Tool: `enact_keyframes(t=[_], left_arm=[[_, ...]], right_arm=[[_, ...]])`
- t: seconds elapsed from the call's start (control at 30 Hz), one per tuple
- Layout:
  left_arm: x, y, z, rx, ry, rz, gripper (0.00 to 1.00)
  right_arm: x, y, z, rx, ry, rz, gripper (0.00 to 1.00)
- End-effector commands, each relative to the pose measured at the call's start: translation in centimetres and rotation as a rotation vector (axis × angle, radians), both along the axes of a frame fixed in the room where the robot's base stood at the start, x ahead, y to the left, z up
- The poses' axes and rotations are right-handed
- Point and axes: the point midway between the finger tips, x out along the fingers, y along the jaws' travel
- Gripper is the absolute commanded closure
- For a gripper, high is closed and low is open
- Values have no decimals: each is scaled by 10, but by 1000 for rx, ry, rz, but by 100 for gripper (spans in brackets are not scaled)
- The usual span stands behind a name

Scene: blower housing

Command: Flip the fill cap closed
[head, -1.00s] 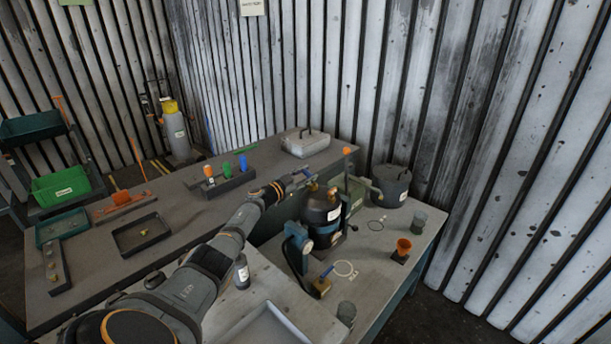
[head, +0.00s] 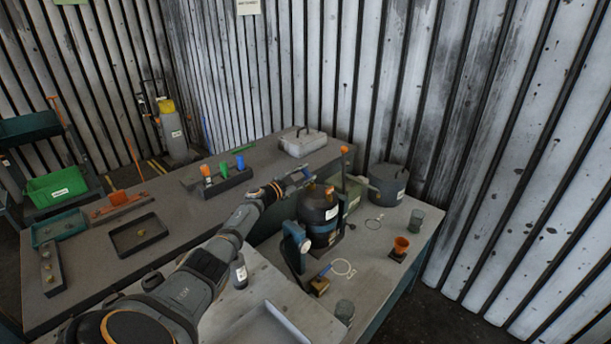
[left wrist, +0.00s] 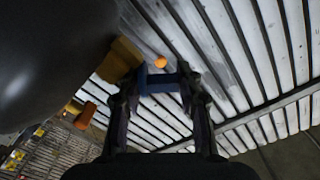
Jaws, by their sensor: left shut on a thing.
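The dark blower housing (head: 318,212) stands upright on the near bench, with a brass-coloured fitting on top. It fills the upper left of the left wrist view (left wrist: 45,55), where the brass-coloured block (left wrist: 122,60) projects from its side. My left gripper (head: 304,178) is at the top of the housing, small and partly hard to make out in the head view. In the left wrist view, its two fingers are shut on a blue piece (left wrist: 160,83), apparently the fill cap, beside the brass-coloured block. Whether the cap touches the block is unclear. My right gripper is not in view.
A grey lidded pot (head: 388,184) stands behind the housing at the right. An upright orange-topped post (head: 345,165) is close behind my gripper.

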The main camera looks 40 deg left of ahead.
Motion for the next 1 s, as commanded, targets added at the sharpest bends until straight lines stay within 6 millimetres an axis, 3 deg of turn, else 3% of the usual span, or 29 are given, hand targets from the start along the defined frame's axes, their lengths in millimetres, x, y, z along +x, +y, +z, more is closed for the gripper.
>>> enact_keyframes(t=[0.03, 0.07, 0.17, 0.57, 0.93, 1.0], left_arm=[[1, 2, 5, 3, -5, 5, 96], [1, 2, 5, 3, -5, 5, 61], [0, 2, 4, 2, -5, 4, 47], [0, 3, 1, -55, 3, 2, 47], [2, 19, -8, -638, 54, 1, 47], [-12, 21, -5, -618, 56, 4, 47]], right_arm=[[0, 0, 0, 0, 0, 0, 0], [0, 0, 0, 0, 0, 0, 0], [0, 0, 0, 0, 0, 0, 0], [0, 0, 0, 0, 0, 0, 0], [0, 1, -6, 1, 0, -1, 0], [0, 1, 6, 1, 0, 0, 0]])
